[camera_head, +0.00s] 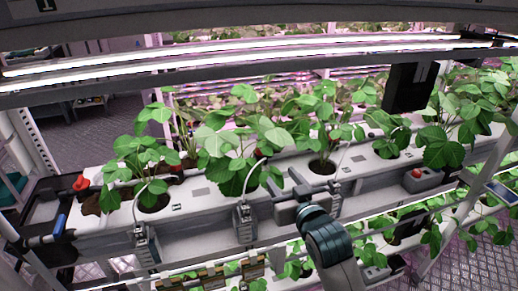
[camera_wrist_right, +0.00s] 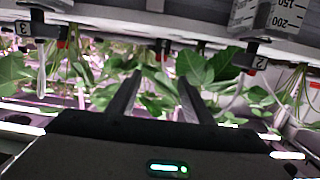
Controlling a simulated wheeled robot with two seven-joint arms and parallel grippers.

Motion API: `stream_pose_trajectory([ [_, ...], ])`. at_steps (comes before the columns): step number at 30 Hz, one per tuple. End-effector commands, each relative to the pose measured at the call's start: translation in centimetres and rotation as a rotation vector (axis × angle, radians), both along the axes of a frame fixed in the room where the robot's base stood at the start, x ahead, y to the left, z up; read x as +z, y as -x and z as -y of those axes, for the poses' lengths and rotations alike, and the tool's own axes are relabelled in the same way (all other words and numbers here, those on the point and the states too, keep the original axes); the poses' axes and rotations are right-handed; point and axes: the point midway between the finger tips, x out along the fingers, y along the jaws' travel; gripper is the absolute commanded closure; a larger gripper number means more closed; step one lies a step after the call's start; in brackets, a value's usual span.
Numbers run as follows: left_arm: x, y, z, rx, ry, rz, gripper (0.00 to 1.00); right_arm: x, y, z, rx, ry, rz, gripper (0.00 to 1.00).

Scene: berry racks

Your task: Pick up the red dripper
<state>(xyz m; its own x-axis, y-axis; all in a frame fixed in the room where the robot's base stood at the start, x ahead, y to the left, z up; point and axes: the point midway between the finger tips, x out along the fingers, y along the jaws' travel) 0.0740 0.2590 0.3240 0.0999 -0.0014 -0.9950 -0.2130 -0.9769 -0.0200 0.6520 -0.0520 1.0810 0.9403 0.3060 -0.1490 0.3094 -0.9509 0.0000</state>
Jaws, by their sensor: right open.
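My right gripper (camera_head: 285,179) is open and empty over the front edge of the white planter trough, beside the middle plants. Its two dark fingers (camera_wrist_right: 160,80) point into green leaves in the wrist view, with nothing between them. A red knob-like piece (camera_head: 81,183) sits at the trough's left end, far left of the gripper. In the wrist view, small red parts hang under black clips, one in the middle (camera_wrist_right: 166,48) and one near the "2" tag (camera_wrist_right: 252,72). I cannot tell which red part is the dripper. My left gripper is out of view.
The white trough (camera_head: 205,213) holds several leafy plants. Grey measuring containers with thin tubes (camera_head: 244,222) hang on its front. A grey box with a red button (camera_head: 420,178) sits at the right. Light bars (camera_head: 230,62) cross above; a lower plant row lies below.

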Motion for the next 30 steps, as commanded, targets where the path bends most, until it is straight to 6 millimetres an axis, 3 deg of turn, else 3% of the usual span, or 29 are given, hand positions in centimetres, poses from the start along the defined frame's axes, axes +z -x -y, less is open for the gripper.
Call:
stream_pose_trajectory([
  [6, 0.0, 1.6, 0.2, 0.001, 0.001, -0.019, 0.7, 0.0, -0.1, 0.0, 0.0, 0.0, 0.0, 0.54],
  [11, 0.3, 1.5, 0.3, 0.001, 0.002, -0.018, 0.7, 0.0, -0.8, -0.2, -0.001, 0.001, -0.002, 0.54],
  [30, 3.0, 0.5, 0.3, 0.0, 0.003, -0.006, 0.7, -1.3, -9.6, -3.1, -0.001, 0.001, -0.001, 0.54],
])
